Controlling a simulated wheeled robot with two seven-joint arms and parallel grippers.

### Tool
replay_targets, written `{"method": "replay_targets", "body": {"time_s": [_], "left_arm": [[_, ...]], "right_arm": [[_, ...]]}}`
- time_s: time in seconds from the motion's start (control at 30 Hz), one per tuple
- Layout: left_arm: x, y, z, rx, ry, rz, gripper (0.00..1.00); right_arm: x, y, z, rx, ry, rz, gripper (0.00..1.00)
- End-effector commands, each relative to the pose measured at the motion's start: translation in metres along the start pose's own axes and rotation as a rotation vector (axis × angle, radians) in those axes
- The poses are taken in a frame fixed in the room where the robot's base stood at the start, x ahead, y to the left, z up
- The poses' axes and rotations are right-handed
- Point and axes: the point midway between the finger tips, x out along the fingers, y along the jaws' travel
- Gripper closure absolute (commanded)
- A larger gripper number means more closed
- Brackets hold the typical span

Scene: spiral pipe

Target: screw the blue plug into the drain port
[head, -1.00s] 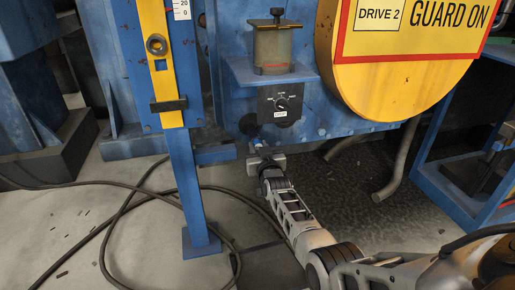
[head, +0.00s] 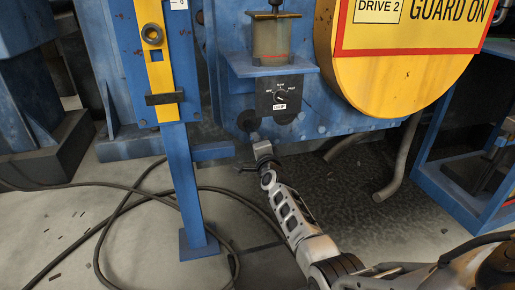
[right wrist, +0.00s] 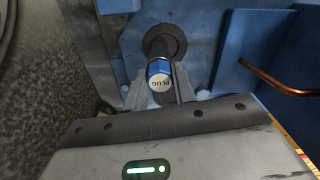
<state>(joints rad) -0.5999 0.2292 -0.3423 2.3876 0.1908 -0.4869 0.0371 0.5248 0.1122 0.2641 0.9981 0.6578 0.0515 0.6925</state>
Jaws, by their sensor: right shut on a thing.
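The blue plug (right wrist: 159,68) shows in the right wrist view with its white face marked PLUG towards the camera. My right gripper (right wrist: 160,92) is shut on it, with a finger on each side. The drain port (right wrist: 164,40), a dark round fitting on the blue panel, lies straight behind the plug. I cannot tell whether the plug's far end is inside the port. In the head view my right gripper (head: 260,149) is just below the dark port (head: 248,121), and the plug is mostly hidden. My left gripper is not in view.
A yellow guard (head: 400,60) is to the right. A blue post (head: 185,185) stands left, with cables (head: 120,215) on the floor. A copper pipe (right wrist: 275,82) is close by.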

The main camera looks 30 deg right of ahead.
Motion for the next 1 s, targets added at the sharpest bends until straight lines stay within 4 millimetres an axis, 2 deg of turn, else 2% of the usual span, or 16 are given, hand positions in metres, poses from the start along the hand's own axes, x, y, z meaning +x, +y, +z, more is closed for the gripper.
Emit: {"method": "replay_targets", "body": {"time_s": [0.03,0.27,0.5,0.6,0.8,0.83,0.87,1.0], "left_arm": [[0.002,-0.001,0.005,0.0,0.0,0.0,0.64],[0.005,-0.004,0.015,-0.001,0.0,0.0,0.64],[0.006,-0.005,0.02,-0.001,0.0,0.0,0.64],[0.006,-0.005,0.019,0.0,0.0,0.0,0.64],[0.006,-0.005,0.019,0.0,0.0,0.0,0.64],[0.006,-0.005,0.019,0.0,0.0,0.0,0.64],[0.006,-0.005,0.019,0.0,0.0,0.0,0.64],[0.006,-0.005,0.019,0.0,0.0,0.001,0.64]], "right_arm": [[0.001,-0.004,0.013,0.074,-0.02,-0.008,1.0],[0.001,-0.006,0.012,0.472,-0.023,-0.006,1.0],[0.002,-0.009,0.011,1.118,-0.025,0.0,1.0],[0.002,-0.009,0.01,1.233,-0.025,0.002,1.0],[0.002,-0.008,0.011,1.24,-0.025,0.004,1.0],[0.002,-0.008,0.011,1.239,-0.025,0.005,0.69],[0.002,-0.007,0.011,1.239,-0.025,0.005,0.62],[0.001,-0.005,0.008,1.236,-0.019,0.006,0.62]]}}
